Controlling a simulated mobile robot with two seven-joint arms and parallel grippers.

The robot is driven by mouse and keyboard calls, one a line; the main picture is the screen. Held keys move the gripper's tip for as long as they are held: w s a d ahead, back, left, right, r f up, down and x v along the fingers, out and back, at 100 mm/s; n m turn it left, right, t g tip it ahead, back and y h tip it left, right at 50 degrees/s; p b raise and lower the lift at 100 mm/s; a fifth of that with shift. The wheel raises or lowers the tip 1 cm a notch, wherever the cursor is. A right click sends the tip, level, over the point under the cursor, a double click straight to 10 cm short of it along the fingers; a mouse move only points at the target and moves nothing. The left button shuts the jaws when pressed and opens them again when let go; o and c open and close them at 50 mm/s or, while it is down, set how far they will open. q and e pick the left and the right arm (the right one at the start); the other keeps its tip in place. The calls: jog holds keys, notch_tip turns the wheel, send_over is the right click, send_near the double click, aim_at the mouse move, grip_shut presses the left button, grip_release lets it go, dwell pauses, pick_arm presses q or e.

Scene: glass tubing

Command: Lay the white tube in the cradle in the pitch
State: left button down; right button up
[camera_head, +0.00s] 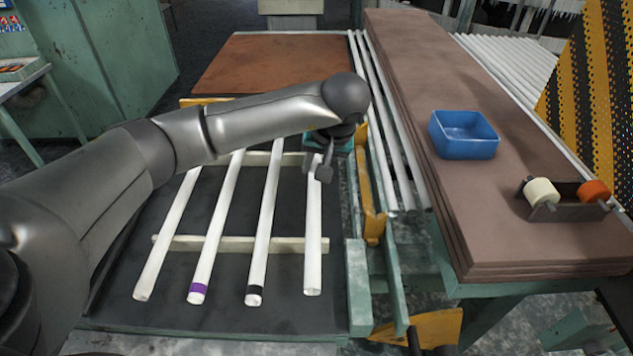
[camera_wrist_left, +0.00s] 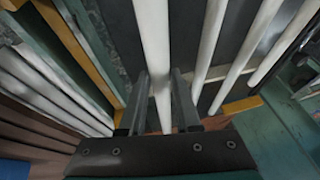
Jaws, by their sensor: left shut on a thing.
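The white tube (camera_head: 313,240) at the right end of the row is plain and lies lengthwise, over the right end of the cradle's pale front bar (camera_head: 285,244). My left gripper (camera_head: 319,170) is shut on this tube near its far part. In the left wrist view the tube (camera_wrist_left: 153,35) runs between the two fingers of the gripper (camera_wrist_left: 160,78). Whether the tube rests on the bars or is slightly above them I cannot tell. My arm hides part of the far bar and the tubes' far ends. My right gripper is not in view.
To the left lie a black-banded tube (camera_head: 264,230), a purple-banded tube (camera_head: 215,230) and another plain tube (camera_head: 165,235), spaced apart. A green frame with a yellow bracket (camera_head: 373,225) stands close on the right. A brown bench (camera_head: 500,215) holds a blue bin (camera_head: 464,148) and tape rolls.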

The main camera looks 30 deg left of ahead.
pick_arm(q)
notch_tip(320, 180, down, 4)
jog(key=shift+f, duration=0.3)
jog(key=shift+f+b, duration=0.55)
jog(key=shift+b, duration=0.05)
jog(key=c, duration=0.6)
grip_release()
